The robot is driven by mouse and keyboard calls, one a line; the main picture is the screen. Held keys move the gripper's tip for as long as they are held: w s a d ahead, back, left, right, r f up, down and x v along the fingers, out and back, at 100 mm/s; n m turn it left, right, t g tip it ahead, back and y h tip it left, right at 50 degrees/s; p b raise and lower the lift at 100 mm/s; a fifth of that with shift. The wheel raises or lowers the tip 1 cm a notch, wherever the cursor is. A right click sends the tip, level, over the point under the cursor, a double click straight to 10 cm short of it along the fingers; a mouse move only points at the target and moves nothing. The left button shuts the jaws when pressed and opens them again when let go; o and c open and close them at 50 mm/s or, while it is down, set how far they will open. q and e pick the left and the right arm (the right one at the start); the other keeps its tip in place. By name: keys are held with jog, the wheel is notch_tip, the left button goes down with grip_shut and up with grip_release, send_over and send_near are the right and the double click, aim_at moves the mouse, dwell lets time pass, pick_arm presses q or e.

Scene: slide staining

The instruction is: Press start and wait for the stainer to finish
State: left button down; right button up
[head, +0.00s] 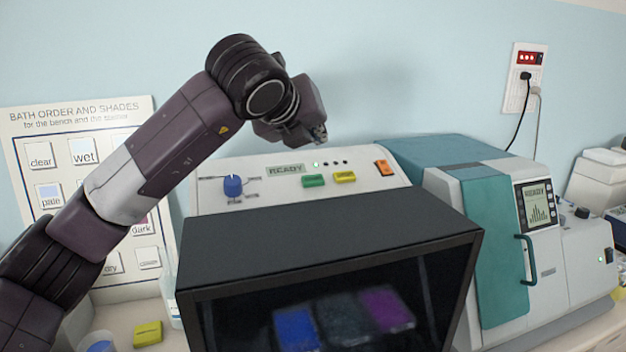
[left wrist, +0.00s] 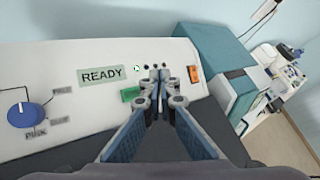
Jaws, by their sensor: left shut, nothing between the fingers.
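The stainer has a white sloped control panel (head: 215,170) above a black hood (head: 330,232) with a dark clear front. Blue, dark and purple baths show dimly inside. Its display (head: 286,169) reads READY. To the right of a blue knob (head: 232,186) are a green button (head: 314,181), a yellow button (head: 344,176) and an orange switch (head: 384,168). My left gripper (head: 318,134) is above the panel, apart from the buttons. In the left wrist view its fingers (left wrist: 160,94) are shut and empty, beside the partly covered green button (left wrist: 130,95); the yellow button is hidden. My right gripper is not in view.
A bath-order chart (head: 75,120) is on the wall at left. A yellow block (head: 148,333) lies at the bench's lower left. A wall outlet (head: 524,78) has cords hanging.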

pick_arm(q)
send_over(313, 181)
jog(key=s, duration=0.2)
notch_tip(313, 181, down, 5)
jog(key=shift+s+d+r, duration=0.1)
jog(key=shift+d, duration=0.05)
jog(key=shift+f+b, duration=0.65)
jog(key=shift+f, duration=0.05)
jog(key=shift+w+f+b, duration=0.3)
jog(key=shift+f+b, duration=0.15)
jog(key=shift+b, duration=0.05)
jog(key=shift+w+f, duration=0.1)
jog(key=shift+w, duration=0.05)
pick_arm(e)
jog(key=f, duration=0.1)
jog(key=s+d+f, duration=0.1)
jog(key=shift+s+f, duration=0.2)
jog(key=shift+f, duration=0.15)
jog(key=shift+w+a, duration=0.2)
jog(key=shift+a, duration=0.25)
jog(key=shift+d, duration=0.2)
pick_arm(q)
jog(key=shift+w+a+f+b, duration=0.2)
jog(key=shift+f+b, duration=0.15)
jog(key=shift+b, duration=0.45)
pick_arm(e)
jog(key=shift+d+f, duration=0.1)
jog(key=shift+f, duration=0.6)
pick_arm(q)
jog(key=shift+s, duration=0.1)
